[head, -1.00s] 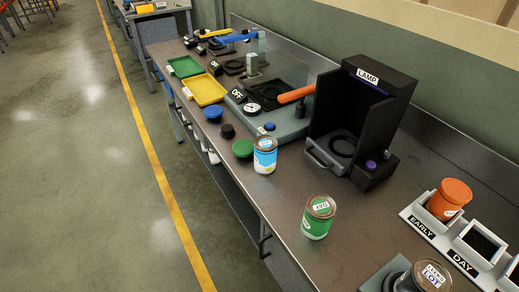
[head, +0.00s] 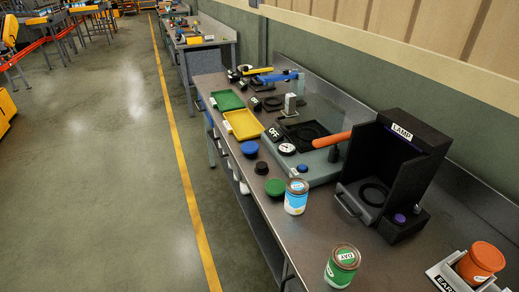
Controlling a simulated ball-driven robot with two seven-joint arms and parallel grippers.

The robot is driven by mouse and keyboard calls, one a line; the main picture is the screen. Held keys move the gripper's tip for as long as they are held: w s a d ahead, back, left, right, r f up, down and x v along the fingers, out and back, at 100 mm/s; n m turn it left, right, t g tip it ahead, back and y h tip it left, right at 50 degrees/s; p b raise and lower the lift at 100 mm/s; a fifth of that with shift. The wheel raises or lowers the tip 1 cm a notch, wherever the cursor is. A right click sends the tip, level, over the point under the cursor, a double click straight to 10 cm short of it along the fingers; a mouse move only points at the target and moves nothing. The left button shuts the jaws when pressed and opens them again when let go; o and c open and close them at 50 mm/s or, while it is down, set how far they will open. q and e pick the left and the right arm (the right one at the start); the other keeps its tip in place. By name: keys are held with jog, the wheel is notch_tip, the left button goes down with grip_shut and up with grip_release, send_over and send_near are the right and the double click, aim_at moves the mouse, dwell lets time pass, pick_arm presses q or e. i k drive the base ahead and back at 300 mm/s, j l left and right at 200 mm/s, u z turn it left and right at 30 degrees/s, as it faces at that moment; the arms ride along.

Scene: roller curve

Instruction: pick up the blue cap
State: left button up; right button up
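The blue cap (head: 250,147) lies on the workbench near its front edge, beside the yellow tray. A black cap (head: 262,168) and a green cap (head: 275,187) lie in a row with it, closer to me. Neither of my grippers is visible in the head view, so I cannot see whether they are open or hold anything.
A blue-and-white can (head: 296,197) and a green can (head: 342,266) stand near the bench's front edge. A press with an orange handle (head: 332,139) and a black lamp box (head: 395,172) stand behind. An orange can (head: 480,264) is at lower right. The floor (head: 120,200) at left is clear.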

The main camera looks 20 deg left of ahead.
aim_at(248, 147)
jog(key=i+j+z, duration=0.1)
jog(key=z, duration=0.35)
jog(key=j+z, duration=0.25)
jog(key=z, duration=0.25)
jog(key=i+j+z, duration=0.15)
jog(key=j+z, duration=0.2)
jog(key=j, duration=0.7)
jog(key=j+z, duration=0.35)
jog(key=j, duration=0.65)
